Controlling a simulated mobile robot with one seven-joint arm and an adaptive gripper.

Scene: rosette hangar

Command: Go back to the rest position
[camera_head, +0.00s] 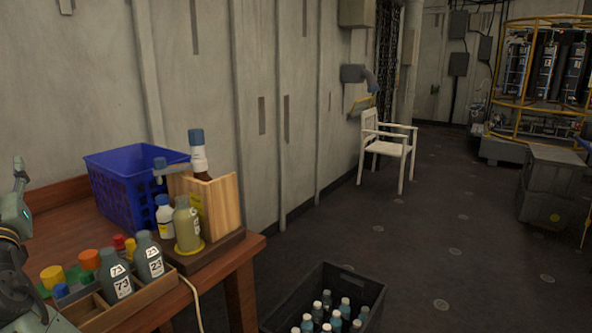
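My arm shows at the left edge, folded beside the wooden table (245,252). A narrow part pointing up there looks like my gripper (19,175). It is cut off and seen edge-on, so I cannot tell whether it is open or shut. I see nothing held in it. It is above the table's left side, apart from the bottles.
The table bears a blue basket (125,195), a wooden box (222,205), a sorting tray (165,288) with two dark bottles, and several other bottles. A black crate (370,290) of bottles stands on the floor. A white chair (388,148) stands by the wall. Middle floor is clear.

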